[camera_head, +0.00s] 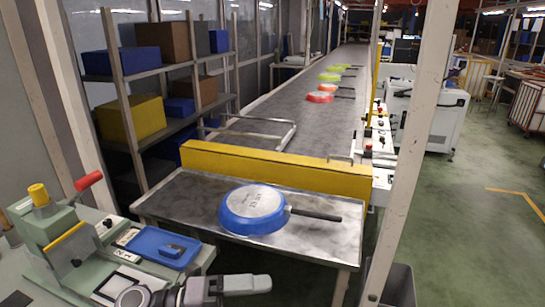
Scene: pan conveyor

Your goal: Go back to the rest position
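My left gripper (246,285) shows at the bottom edge, with its arm coming in from the lower left. Its grey finger part points right, in front of the metal table, and I see nothing held in it. The lower part is cut off by the frame, so I cannot tell whether it is open or shut. My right gripper is not in view. A blue pan (253,208) lies upside down on the metal table (180,200), its dark handle pointing right. The gripper is apart from the pan, nearer to me.
A yellow barrier (275,171) separates the table from the conveyor (335,85), where several red, orange and green pans lie. A green-grey machine (75,245) with a blue tray (158,247) stands at left. A pale post (412,150) rises at right; beyond it is open green floor.

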